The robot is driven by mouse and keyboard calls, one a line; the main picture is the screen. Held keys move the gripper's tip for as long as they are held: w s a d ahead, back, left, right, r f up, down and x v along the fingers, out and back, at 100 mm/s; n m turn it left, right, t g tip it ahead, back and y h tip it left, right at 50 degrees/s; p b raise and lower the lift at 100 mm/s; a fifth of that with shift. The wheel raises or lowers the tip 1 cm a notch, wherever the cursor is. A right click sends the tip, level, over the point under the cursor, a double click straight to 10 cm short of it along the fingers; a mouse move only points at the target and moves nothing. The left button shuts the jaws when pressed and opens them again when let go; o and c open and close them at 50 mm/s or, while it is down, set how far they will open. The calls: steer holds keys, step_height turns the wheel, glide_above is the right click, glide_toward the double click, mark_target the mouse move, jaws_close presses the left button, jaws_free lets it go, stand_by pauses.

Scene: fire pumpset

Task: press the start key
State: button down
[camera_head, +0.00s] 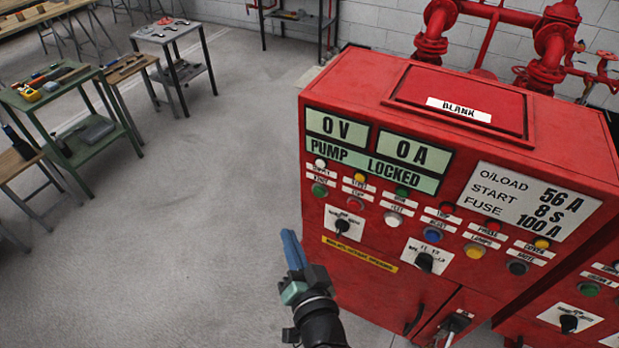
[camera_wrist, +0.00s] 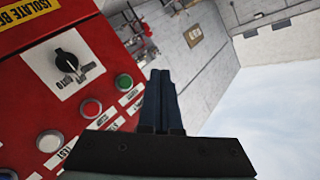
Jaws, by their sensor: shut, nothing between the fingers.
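The red pump panel (camera_head: 375,275) shows rows of lamps and keys. A green key (camera_head: 319,190) sits at the left end of the lower row, under a small label too blurred to read surely. A red key (camera_head: 355,204) and a white key (camera_head: 393,219) follow to its right. The wrist view also shows the green key (camera_wrist: 124,82), left of my fingers, with the red key (camera_wrist: 90,108) and white key (camera_wrist: 49,141). My gripper (camera_head: 291,240) is shut and empty, below and left of the green key in the head view. It looks apart from the panel.
A black rotary switch (camera_head: 342,226) is below the keys, with another (camera_head: 425,262) to the right. Displays read 0 V, 0 A and PUMP LOCKED. Red pipes (camera_head: 490,25) stand behind. Workbenches (camera_head: 65,95) are far left; floor between is clear.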

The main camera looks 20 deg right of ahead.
mark_target(312, 192)
steer(key=shift+d, duration=0.1)
stand_by(0.3)
steer(key=w+d+b, duration=0.3)
steer(key=w+d, duration=0.2)
steer(key=d, duration=0.1)
steer(key=shift+w+d, duration=0.15)
steer(key=shift+d, duration=0.25)
steer(key=shift+w+b, duration=0.1)
steer(key=shift+b, duration=0.25)
stand_by(1.6)
steer(key=shift+w+d, duration=0.2)
steer(key=shift+d, duration=0.1)
steer(key=shift+w+d+b, duration=0.2)
steer(key=shift+d+b, duration=0.15)
steer(key=shift+b, duration=0.25)
stand_by(0.4)
stand_by(0.3)
steer(key=shift+s+a+p, duration=0.3)
steer(key=shift+s+a, duration=0.2)
steer(key=shift+a, duration=0.2)
